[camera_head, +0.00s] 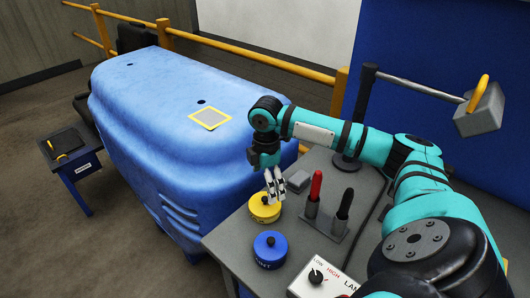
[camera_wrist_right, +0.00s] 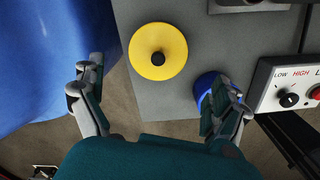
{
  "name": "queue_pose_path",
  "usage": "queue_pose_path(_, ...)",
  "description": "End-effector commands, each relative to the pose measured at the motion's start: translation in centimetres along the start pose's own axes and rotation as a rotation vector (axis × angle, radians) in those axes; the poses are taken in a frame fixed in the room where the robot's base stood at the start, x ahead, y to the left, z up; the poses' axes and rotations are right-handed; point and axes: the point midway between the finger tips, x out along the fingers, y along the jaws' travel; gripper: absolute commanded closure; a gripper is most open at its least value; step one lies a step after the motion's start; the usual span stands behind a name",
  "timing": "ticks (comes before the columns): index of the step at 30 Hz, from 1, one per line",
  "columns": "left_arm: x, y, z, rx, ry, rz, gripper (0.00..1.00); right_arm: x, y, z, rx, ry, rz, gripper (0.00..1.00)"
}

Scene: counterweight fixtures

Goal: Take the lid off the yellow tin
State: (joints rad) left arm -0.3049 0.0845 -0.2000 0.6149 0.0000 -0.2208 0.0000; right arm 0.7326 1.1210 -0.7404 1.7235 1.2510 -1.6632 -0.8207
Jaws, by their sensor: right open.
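The yellow tin (camera_head: 264,208) stands on the grey bench, left of the pen holder, with its lid on. In the right wrist view the yellow lid (camera_wrist_right: 146,62) shows from above, with a black knob (camera_wrist_right: 158,58) at its middle. My right gripper (camera_head: 274,186) is above the tin in the head view, its fingers pointing down. In the right wrist view the right gripper (camera_wrist_right: 160,108) is open and empty, its fingers apart and the lid beyond them. The left gripper is not in view.
A blue tin (camera_head: 270,248) stands close in front of the yellow tin. A holder with red and black handles (camera_head: 315,190) and a control box (camera_head: 322,278) are to the right. The large blue body (camera_head: 160,120) borders the bench on the left.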

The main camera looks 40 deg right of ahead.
Motion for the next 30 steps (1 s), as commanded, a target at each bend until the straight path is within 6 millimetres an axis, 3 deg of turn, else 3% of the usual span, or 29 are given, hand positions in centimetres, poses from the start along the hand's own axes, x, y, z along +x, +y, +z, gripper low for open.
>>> queue_pose_path(3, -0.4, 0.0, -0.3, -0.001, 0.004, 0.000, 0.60, 1.5, 0.0, -0.1, 0.000, 0.001, -0.002, 0.00)
queue_pose_path(10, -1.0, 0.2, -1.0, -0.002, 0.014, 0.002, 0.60, 3.0, 0.0, -0.1, 0.000, 0.001, -0.003, 0.00)
queue_pose_path(18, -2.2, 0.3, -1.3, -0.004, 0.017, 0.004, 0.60, 6.9, 0.2, -0.2, 0.000, 0.000, -0.001, 0.00)
queue_pose_path(27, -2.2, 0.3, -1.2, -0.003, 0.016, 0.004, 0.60, 7.5, 0.2, -0.2, -0.001, 0.001, 0.001, 0.00)
queue_pose_path(30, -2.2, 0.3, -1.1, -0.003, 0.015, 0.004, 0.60, 7.5, 0.2, -0.2, -0.001, 0.000, 0.002, 0.13)
